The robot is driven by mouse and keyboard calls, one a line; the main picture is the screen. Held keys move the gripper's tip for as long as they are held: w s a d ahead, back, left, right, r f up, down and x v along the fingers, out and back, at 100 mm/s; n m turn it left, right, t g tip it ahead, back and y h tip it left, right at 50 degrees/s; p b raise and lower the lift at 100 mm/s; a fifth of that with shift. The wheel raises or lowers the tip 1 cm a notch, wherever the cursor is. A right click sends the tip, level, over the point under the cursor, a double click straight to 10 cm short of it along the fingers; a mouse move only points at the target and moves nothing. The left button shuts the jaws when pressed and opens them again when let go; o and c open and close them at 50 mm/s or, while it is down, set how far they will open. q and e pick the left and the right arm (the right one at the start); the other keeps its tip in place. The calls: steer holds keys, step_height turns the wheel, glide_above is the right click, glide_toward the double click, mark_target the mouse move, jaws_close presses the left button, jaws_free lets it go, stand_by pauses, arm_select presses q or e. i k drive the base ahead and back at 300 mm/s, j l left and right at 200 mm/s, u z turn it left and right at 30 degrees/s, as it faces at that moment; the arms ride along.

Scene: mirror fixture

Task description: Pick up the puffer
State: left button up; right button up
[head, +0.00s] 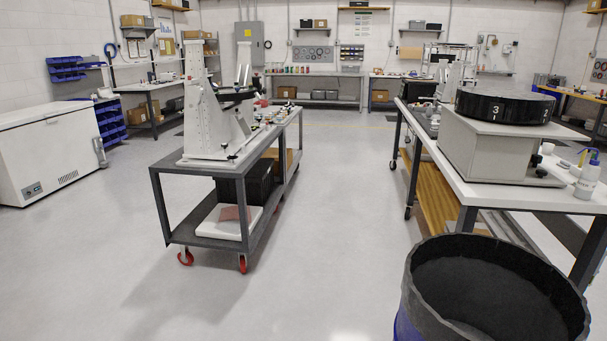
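I cannot pick out a puffer for certain in the head view. Several small items (272,117) sit along the right side of the cart's top, too small to tell apart. The cart (178,167) also carries a tall white fixture (200,115) with a dark round part held between its uprights. On the right bench, a white squeeze bottle (587,178) stands near the right picture edge, with smaller bottles beside it. Neither of my grippers is in view.
A black-rimmed bin (418,290) stands close at the bottom right. The right bench (480,190) bears a grey box with a black numbered drum (505,106). A white chest freezer (45,155) is at left. Floor (90,270) is clear left of the cart and between cart and bench.

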mark_target(429, 114)
steer(key=i+j+u, duration=0.15)
steer(key=i, duration=0.8)
steer(key=i+j+u, duration=0.1)
steer(key=i, duration=0.85)
steer(key=i+z, duration=0.35)
steer(key=i, duration=0.2)
steer(key=i+z, duration=0.3)
steer(key=i, duration=0.25)
steer(key=i+j+z, duration=0.35)
steer(key=i, duration=0.2)
steer(key=i+j+z, duration=0.1)
steer(key=i+z, duration=0.3)
steer(key=i+j+z, duration=0.85)
steer(key=i+j, duration=0.4)
steer(key=i, duration=0.05)
